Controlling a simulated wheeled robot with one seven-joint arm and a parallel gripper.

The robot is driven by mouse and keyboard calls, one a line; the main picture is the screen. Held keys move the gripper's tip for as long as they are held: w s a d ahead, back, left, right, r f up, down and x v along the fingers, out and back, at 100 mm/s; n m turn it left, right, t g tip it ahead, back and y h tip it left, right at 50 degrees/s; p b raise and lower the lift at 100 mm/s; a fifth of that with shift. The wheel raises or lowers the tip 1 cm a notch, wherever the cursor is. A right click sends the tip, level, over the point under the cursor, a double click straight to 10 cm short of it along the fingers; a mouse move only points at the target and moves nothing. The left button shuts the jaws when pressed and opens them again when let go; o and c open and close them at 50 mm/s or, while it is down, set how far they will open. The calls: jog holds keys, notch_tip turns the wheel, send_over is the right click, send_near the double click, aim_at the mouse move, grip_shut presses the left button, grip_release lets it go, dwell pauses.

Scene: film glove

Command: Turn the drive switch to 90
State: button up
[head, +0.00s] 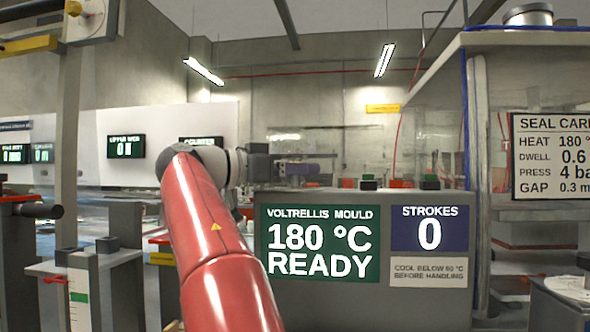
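My red arm rises from the bottom centre to a grey joint. A grey and purplish shape (300,169) extends to the right just beyond that joint, above the mould panel. It may be my gripper or part of the machine behind; I cannot tell which. No fingertips can be made out. No switch marked with 90 can be made out.
A grey panel (360,308) reads "VOLTRELLIS MOULD 180 °C READY" and "STROKES 0". A seal card (553,155) hangs at right by a post. Grey stands (85,262) fill the lower left. Wall displays (126,146) show behind; some are hard to read.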

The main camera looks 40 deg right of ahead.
jog(key=v, duration=0.8)
jog(key=shift+s+d, duration=0.1)
dwell(0.5)
